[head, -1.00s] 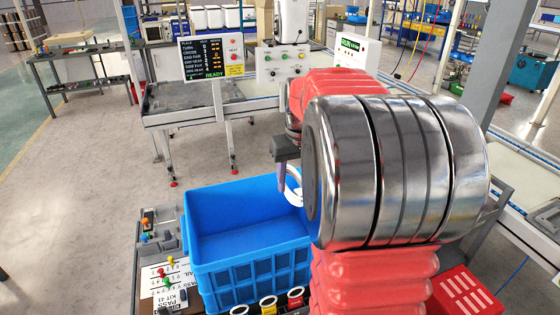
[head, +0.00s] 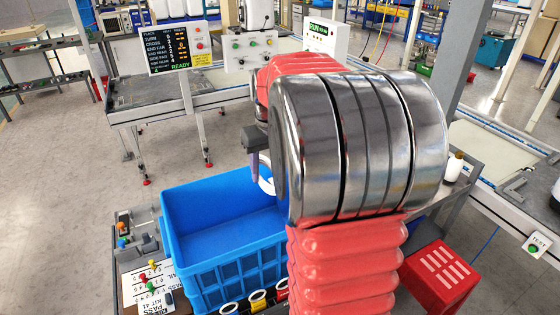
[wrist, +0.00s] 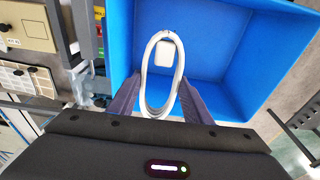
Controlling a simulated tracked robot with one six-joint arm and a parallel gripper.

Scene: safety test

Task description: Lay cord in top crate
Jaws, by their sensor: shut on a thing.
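A white looped cord (wrist: 149,75) hangs between the two dark fingers of my gripper (wrist: 158,103) in the wrist view. The fingers are shut on it. In the head view the cord (head: 266,174) shows as a small white arc beside my gripper (head: 254,168), partly hidden by my arm. The open blue crate (head: 223,268) stands below; its visible floor looks bare in the head view. In the wrist view the crate (wrist: 122,35) lies beneath the cord. A small white block (wrist: 166,57) shows through the loop; I cannot tell whether it belongs to the cord.
A panel with knobs and a pass/fail sheet (head: 146,283) lie left of the crate. Several round-topped containers (head: 258,300) stand along its front. A workbench with a READY display (head: 176,49) stands behind.

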